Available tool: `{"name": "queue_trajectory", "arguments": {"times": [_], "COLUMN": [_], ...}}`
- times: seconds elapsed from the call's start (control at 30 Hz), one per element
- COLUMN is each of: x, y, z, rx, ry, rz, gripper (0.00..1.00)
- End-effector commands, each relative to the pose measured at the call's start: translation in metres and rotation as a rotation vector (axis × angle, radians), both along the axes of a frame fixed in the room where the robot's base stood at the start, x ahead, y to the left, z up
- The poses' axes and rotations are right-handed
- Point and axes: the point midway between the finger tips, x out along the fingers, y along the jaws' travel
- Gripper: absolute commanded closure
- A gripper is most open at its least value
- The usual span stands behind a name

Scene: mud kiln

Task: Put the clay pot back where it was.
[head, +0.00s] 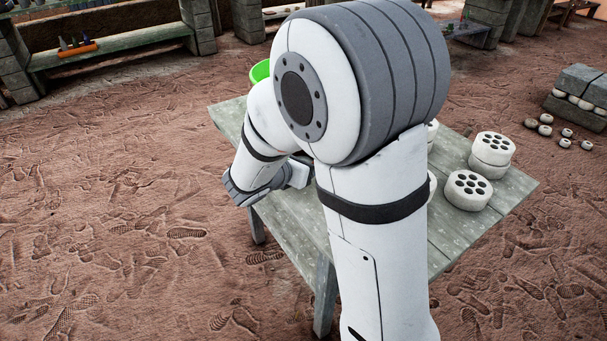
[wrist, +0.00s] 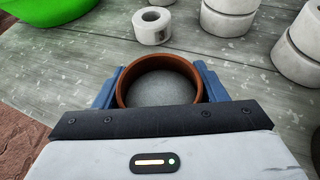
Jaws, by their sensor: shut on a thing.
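The clay pot (wrist: 160,62) is a round, orange-brown vessel in the wrist view, seen from above with its open mouth up. Its inside looks grey at the bottom. My gripper (wrist: 161,84) has its two blue fingers closed on the pot from left and right. The pot is over the grey wooden table (wrist: 75,75); I cannot tell whether it touches the top. In the head view my arm hides the pot and the fingers; the table (head: 300,215) shows around the arm.
A green bowl (wrist: 38,8) stands at the table's far left. A small white ring-shaped piece (wrist: 152,27) is just beyond the pot. White round blocks (wrist: 228,18) stand stacked to the right; perforated ones (head: 468,189) show in the head view. Bare tabletop lies left of the pot.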

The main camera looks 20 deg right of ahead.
Motion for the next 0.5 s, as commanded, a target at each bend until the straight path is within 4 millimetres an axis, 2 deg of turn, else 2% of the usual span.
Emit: {"name": "queue_trajectory", "arguments": {"times": [0.2, 0.5], "x": [0.000, 0.000], "y": [-0.002, -0.002], "z": [-0.032, -0.033], "rx": [-0.002, 0.000], "ry": [0.002, 0.000], "rz": [-0.003, -0.004], "gripper": [0.72, 0.72]}}
